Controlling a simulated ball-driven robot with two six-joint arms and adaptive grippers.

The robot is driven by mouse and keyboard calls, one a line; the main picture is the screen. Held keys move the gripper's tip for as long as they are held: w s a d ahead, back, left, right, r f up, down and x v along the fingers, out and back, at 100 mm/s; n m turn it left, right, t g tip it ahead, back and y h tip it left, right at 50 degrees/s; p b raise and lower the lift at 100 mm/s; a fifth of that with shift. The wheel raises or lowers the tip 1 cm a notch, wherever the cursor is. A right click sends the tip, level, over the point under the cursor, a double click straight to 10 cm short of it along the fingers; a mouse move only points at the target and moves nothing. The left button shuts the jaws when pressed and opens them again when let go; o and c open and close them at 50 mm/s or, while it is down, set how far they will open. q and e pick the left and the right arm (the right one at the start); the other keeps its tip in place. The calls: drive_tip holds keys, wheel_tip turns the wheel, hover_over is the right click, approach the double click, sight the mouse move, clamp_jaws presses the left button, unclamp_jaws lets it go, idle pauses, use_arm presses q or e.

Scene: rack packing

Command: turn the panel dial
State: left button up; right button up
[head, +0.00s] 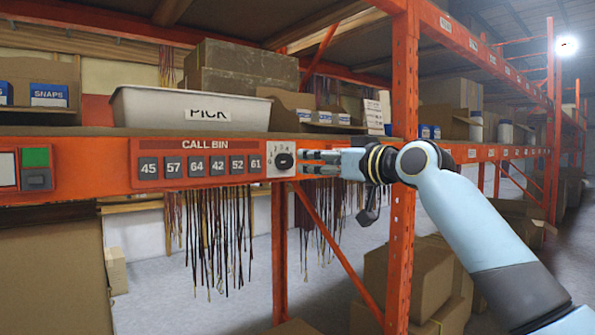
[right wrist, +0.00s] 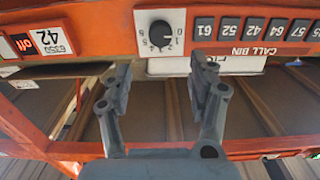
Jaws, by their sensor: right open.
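The panel dial (head: 284,161) is a small black knob on a pale plate with numbers around it, at the right end of the CALL BIN panel (head: 205,143). The dial also shows in the right wrist view (right wrist: 160,33), top centre, with the picture upside down. My right gripper (head: 303,163) is just right of the dial in the head view, pointing at it. In the right wrist view the gripper (right wrist: 161,66) is open, with its two fingers apart and the dial beyond the gap. Nothing is between the fingers. My left gripper is not in view.
A row of dark number buttons (head: 201,167) runs left of the dial on the orange rack beam. A white PICK bin (head: 150,106) stands on the shelf above. An orange upright (head: 402,235) stands behind my right arm. Dark cords (head: 215,235) hang below the beam.

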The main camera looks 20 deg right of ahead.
sight(287, 160)
drive_tip(key=x, duration=0.9)
drive_tip(key=shift+w+f+p, duration=0.1)
drive_tip(key=shift+p, duration=0.25)
drive_tip(key=shift+w+a, duration=0.2)
drive_tip(key=shift+w, duration=0.15)
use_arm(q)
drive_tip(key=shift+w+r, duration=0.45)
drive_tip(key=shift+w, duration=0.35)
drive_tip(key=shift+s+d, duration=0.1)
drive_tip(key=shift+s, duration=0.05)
use_arm(e)
drive_tip(key=shift+c, duration=0.3)
drive_tip(key=c, duration=1.1)
drive_tip(key=shift+o, duration=0.2)
